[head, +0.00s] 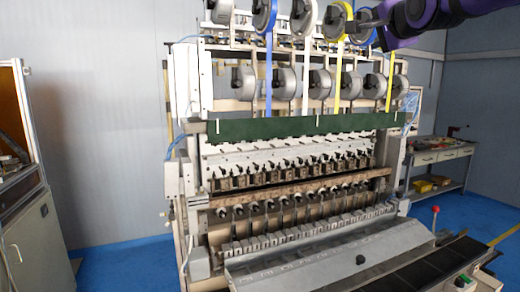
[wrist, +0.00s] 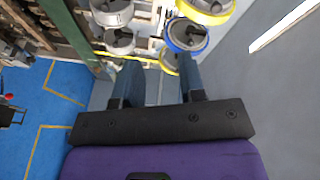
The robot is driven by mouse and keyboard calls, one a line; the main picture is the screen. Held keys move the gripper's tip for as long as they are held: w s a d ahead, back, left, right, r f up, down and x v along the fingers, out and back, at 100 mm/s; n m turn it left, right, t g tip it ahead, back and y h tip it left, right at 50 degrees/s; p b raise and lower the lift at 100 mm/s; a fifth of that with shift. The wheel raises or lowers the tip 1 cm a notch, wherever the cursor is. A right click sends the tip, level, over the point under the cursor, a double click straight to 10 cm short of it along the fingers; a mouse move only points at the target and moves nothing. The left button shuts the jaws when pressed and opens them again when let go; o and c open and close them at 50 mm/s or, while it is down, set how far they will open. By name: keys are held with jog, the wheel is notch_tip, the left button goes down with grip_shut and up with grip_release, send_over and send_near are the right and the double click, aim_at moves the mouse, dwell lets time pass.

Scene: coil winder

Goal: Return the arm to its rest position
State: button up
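My gripper (head: 362,22) is at the upper right of the head view, at the end of my purple arm. It is beside the upper row of wire spools on the coil winder (head: 300,240); I cannot tell whether it touches one. In the wrist view my gripper (wrist: 157,66) has its two fingers spread apart, with nothing visible between them. A blue-rimmed spool (wrist: 187,35) shows just beyond the right finger.
A yellow-rimmed spool (wrist: 205,8) is also close to the gripper. Coloured bands, including a yellow one (head: 338,80), hang from the spools. A workbench (head: 440,156) stands at the right, a cabinet (head: 30,235) at the left. Blue floor (head: 125,265) lies clear between cabinet and machine.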

jog(key=s+d+f+n+g, duration=0.2)
jog(key=s+f+n+g, duration=0.4)
jog(key=s+f, duration=0.9)
jog(key=s+d+f+n+g+h, duration=0.1)
jog(key=s+f+n+g, duration=0.5)
jog(key=s+f, duration=1)
jog(key=shift+s+d+f+n, duration=0.2)
jog(key=shift+s+d+n, duration=0.2)
jog(key=shift+s+n, duration=0.25)
